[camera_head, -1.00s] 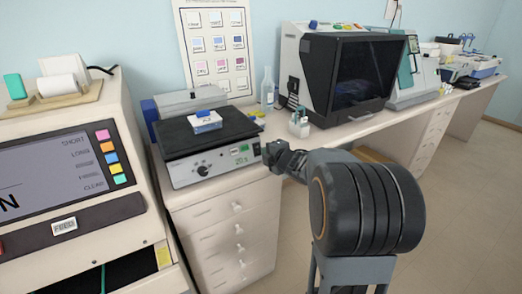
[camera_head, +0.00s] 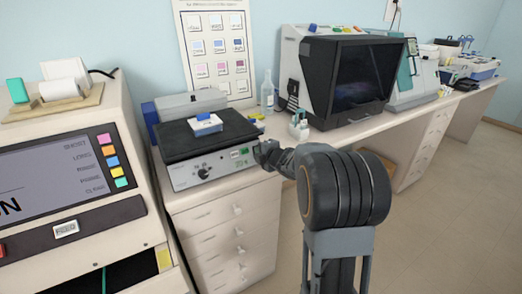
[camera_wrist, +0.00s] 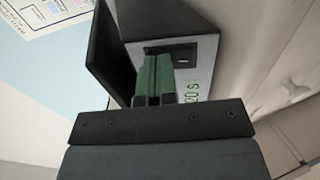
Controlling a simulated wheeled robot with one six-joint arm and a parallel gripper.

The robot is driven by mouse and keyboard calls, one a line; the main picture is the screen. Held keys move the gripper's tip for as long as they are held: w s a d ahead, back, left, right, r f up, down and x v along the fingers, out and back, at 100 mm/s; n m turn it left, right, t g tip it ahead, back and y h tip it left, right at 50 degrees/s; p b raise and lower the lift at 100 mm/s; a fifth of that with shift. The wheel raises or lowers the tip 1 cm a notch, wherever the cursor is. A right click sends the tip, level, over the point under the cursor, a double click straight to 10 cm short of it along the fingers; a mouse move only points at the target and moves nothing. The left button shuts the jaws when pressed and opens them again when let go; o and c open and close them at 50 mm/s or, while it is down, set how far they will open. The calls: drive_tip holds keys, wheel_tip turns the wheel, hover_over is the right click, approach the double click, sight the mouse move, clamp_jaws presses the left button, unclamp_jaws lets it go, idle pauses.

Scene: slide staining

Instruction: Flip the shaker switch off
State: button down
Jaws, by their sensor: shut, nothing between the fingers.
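The shaker (camera_head: 185,176) stands on the bench with a black platform (camera_head: 178,143) on top and a grey front panel with a knob (camera_head: 203,173). My gripper (camera_head: 260,149) is at the right end of this panel. In the wrist view my gripper's green fingers (camera_wrist: 158,62) are shut, with nothing between them. Their tips are close in front of a dark switch recess (camera_wrist: 183,54) on the panel, partly covering it. I cannot tell whether they touch it, or which way the switch sits. A green "20 s" marking (camera_wrist: 191,107) shows beside the fingers.
A blue-and-white box (camera_head: 206,125) sits on the shaker platform. Bottles (camera_head: 299,127) and a dark-fronted machine (camera_head: 350,80) stand to the right on the bench. A large machine with a screen (camera_head: 50,185) is close on the left. Floor at right is clear.

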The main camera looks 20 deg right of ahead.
drive_tip(key=shift+w, duration=0.1)
drive_tip(key=shift+r, duration=0.15)
drive_tip(key=shift+w+r+p, duration=0.1)
drive_tip(key=shift+r+p, duration=0.5)
drive_tip(key=shift+r, duration=0.05)
drive_tip(key=shift+s+r, duration=0.25)
drive_tip(key=r+p+v, duration=0.2)
drive_tip(key=p+v, duration=0.1)
drive_tip(key=v, duration=1)
drive_tip(key=shift+w+r, duration=0.2)
drive_tip(key=shift+w, duration=0.1)
